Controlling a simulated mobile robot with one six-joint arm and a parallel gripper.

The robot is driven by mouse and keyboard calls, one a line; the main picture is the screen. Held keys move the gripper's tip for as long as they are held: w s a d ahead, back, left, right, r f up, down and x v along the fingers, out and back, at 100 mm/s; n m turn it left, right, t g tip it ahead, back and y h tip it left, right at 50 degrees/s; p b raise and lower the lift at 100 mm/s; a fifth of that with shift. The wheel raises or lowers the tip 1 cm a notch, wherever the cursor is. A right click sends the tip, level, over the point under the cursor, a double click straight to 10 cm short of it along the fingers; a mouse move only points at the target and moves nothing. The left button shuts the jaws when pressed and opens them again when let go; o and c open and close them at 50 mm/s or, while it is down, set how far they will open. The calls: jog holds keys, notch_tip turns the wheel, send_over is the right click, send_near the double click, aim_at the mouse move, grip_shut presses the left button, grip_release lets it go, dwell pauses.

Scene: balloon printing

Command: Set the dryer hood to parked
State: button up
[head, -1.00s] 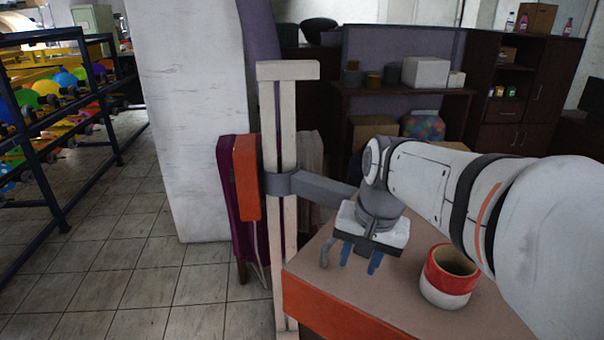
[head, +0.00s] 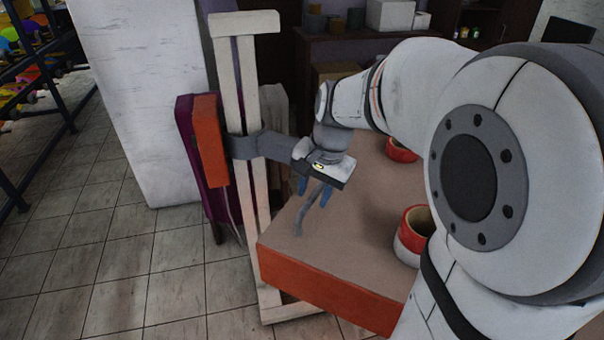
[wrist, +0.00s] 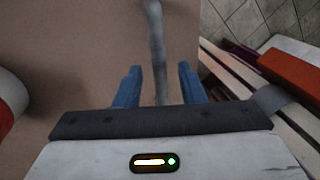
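A pale upright stand (head: 246,90) carries a grey collar and a grey swing arm (head: 279,147) that reaches right to my gripper. An orange block (head: 210,140) is on the collar's left side. I cannot tell for certain which part is the dryer hood. A thin grey rod (head: 310,212) hangs below the arm's end, above the table; it also shows in the wrist view (wrist: 157,45). My gripper (head: 315,192) points down at the arm's end. In the wrist view its blue fingers (wrist: 159,88) are apart, one each side of the rod, with gaps.
A tan table with an orange edge (head: 320,285) lies under my gripper. Red-and-white ring-shaped pots (head: 408,243) stand on it at right. A maroon panel (head: 188,150) is behind the stand, beside a white pillar (head: 150,100). Tiled floor at left is free.

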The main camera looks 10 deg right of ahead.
grip_shut()
dwell(0.3)
dwell(0.3)
